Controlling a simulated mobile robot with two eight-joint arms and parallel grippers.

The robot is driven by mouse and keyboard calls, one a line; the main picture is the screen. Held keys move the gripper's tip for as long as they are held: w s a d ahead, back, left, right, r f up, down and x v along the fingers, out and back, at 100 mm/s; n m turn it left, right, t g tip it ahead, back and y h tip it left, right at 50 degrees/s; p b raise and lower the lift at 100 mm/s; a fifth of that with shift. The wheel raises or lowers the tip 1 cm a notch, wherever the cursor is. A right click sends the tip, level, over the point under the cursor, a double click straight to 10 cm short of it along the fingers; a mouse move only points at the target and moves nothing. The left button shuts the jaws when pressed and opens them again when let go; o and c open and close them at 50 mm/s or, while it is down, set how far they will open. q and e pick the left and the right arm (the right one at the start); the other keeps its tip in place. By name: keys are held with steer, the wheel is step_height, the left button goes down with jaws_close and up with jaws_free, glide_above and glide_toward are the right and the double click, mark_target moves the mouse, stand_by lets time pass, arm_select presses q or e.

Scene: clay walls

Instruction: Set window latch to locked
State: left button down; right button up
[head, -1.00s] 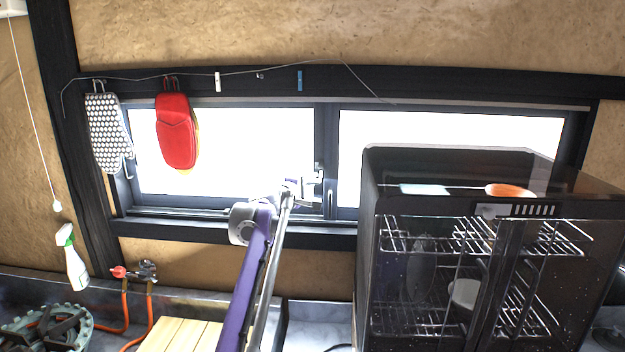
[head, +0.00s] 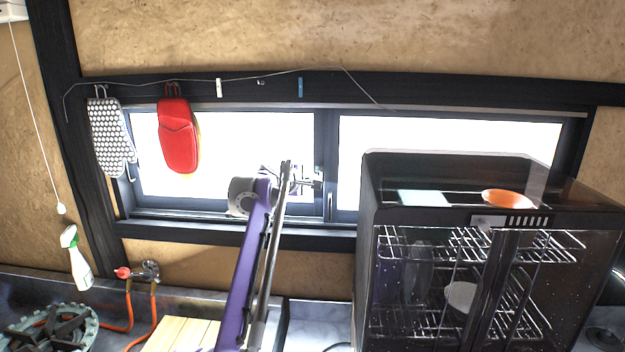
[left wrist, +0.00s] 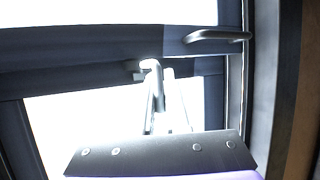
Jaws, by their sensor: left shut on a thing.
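The window latch (head: 319,174) is a small light piece on the dark middle upright of the window frame. In the left wrist view the latch (left wrist: 149,65) is a pale, curved piece against the dark frame. My left gripper (head: 309,181) is at the latch, its fingers reaching it from the left in the head view. In the left wrist view the gripper (left wrist: 160,82) is shut on the latch, with glare over the fingers. The latch's exact angle is hard to tell. My right gripper is not in view.
A dark glass-fronted cabinet (head: 450,172) with wire racks stands close on the right. A window pull handle (head: 330,204) is below the latch. A patterned mitt (head: 108,138) and a red mitt (head: 178,140) hang at left. A spray bottle (head: 78,262) stands below.

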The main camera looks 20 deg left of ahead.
arm_select(q)
steer(key=shift+f, duration=0.1)
steer(key=c, duration=1.2)
jaws_free()
steer(key=shift+s, duration=0.15)
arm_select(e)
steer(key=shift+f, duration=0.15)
arm_select(q)
steer(key=b+v, duration=0.2)
steer(key=v, duration=0.8)
steer(key=shift+s, duration=0.25)
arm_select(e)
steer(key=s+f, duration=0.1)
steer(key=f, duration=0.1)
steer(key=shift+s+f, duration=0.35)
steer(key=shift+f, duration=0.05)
